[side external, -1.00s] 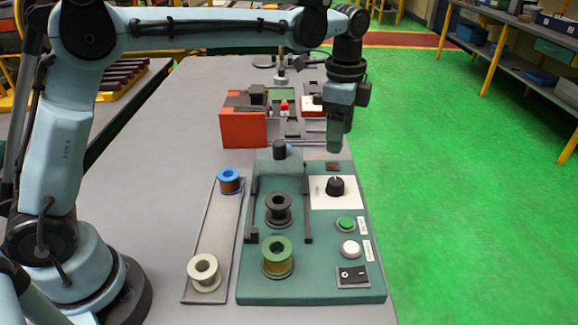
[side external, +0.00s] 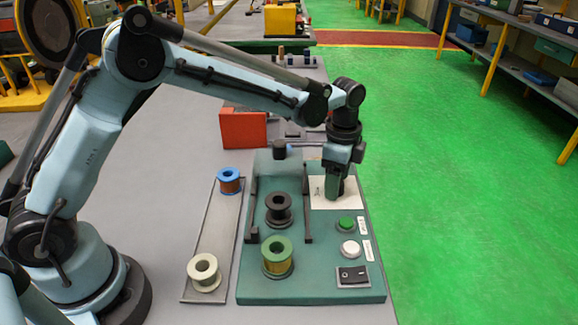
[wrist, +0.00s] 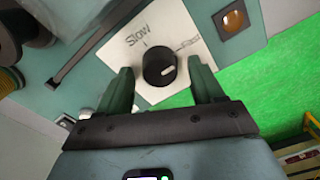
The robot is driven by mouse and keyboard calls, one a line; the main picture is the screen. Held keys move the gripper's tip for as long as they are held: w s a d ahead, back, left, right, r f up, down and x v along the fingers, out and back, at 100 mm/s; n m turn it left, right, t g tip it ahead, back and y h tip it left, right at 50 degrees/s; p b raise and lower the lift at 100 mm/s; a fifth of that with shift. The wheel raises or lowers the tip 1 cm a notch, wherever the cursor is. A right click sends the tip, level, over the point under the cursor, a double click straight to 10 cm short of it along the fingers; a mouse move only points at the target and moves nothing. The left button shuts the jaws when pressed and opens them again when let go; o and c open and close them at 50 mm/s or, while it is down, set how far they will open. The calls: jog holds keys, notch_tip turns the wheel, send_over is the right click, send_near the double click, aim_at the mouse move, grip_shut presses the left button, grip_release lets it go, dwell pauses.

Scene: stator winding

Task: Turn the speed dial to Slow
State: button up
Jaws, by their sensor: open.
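The speed dial is a black round knob (wrist: 159,68) on a white plate (wrist: 184,22). In the wrist view its white mark is on the right side, away from the handwritten word Slow (wrist: 143,35) at the upper left. A second label (wrist: 188,43) on the right is too small to read. My gripper (wrist: 160,67) is open, with one green finger on each side of the knob; I cannot tell if they touch it. In the side view my gripper (side external: 335,198) is low over the white plate (side external: 320,194) and hides the knob.
On the green panel (side external: 310,287), a green button (side external: 346,224), a white button (side external: 350,248) and a black switch (side external: 353,275) lie in front of the dial. Several spools, including a black one (side external: 278,209), stand to the left.

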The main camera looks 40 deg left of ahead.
jog(key=shift+f, duration=0.3)
jog(key=c, duration=1.1)
jog(key=shift+o, duration=0.2)
